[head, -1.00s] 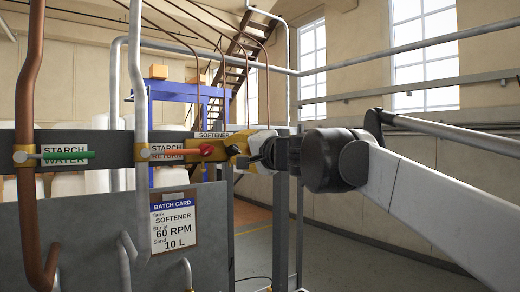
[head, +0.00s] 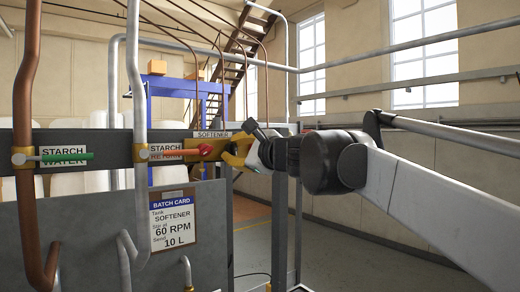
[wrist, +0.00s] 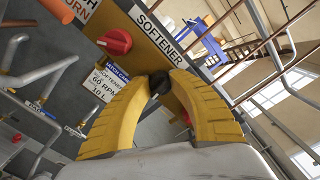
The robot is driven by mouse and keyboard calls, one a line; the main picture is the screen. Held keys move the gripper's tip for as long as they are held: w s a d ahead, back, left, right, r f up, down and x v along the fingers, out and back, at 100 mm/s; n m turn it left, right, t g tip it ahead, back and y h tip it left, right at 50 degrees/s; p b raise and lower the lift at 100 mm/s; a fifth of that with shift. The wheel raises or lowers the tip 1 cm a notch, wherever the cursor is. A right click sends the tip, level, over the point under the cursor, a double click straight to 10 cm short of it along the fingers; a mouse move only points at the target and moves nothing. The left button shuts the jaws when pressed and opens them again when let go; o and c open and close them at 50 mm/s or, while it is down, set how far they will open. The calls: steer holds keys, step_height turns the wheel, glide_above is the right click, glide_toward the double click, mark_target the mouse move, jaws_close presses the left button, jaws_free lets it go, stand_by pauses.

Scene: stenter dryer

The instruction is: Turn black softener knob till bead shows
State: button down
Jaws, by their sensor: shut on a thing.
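The black softener knob (wrist: 158,82) shows in the wrist view between the two yellow fingertips of my gripper (wrist: 160,86), which is shut on it. The fingers cover most of the knob, and I cannot make out a bead. The SOFTENER label (wrist: 160,32) is on the yellow plate just above it. In the head view my gripper (head: 230,160) reaches in from the right to the panel below the SOFTENER label (head: 213,134). It hides the knob there.
A red knob (wrist: 115,41) sits on the same plate beside the black one; in the head view it (head: 206,149) is just left of my fingers. A batch card (head: 173,219) hangs below. Copper (head: 25,150) and grey pipes (head: 138,130) stand to the left.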

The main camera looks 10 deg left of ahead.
steer(key=m, duration=1.2)
steer(key=shift+w+m+p, duration=0.1)
steer(key=shift+m+p, duration=0.2)
steer(key=shift+m, duration=0.1)
stand_by(0.3)
steer(key=c, duration=1.1)
jaws_free()
steer(key=shift+c, duration=0.2)
steer(key=shift+d, duration=0.15)
steer(key=v, duration=1.2)
